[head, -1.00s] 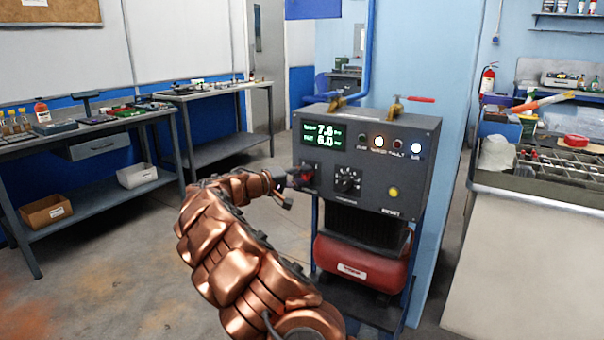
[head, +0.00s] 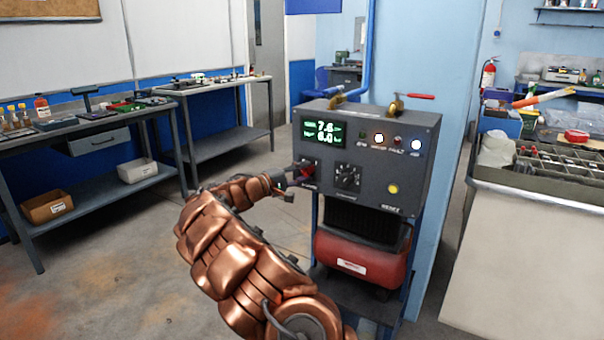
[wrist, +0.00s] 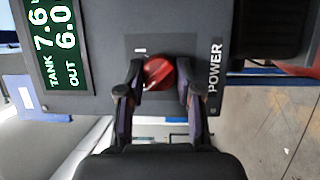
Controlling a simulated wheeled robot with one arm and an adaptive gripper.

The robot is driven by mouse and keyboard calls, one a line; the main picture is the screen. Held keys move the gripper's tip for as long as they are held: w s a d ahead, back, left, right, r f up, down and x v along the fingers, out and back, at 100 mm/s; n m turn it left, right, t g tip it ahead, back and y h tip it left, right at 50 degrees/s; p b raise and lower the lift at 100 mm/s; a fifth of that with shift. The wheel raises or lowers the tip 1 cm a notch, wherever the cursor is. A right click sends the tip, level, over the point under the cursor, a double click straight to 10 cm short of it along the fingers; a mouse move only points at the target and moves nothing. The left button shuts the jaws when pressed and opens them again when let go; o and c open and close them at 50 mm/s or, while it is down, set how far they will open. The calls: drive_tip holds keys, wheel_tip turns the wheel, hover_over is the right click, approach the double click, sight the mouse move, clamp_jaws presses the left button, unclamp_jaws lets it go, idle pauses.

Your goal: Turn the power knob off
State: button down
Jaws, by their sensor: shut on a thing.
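The red power knob (wrist: 158,73) sits on the dark control panel (wrist: 105,85) beside the word POWER in the wrist view. My gripper (wrist: 157,82) has one finger on each side of the knob and is shut on it. The knob's pale pointer line runs at a slant in the wrist view. In the head view the red knob (head: 307,168) is at the panel's left, partly hidden by my gripper (head: 298,174). The display (head: 324,138) is lit green and reads 7.6 and 6.0.
A black dial (head: 347,177) and a yellow button (head: 392,188) are on the same panel. Several indicator lamps line its top right. A red tank (head: 360,262) is below. A workbench (head: 85,125) stands at left, with open floor between.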

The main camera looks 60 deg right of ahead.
drive_tip(key=shift+r, duration=0.1)
drive_tip(key=c, duration=0.8)
unclamp_jaws()
drive_tip(key=shift+o, duration=0.2)
drive_tip(key=v, duration=1.2)
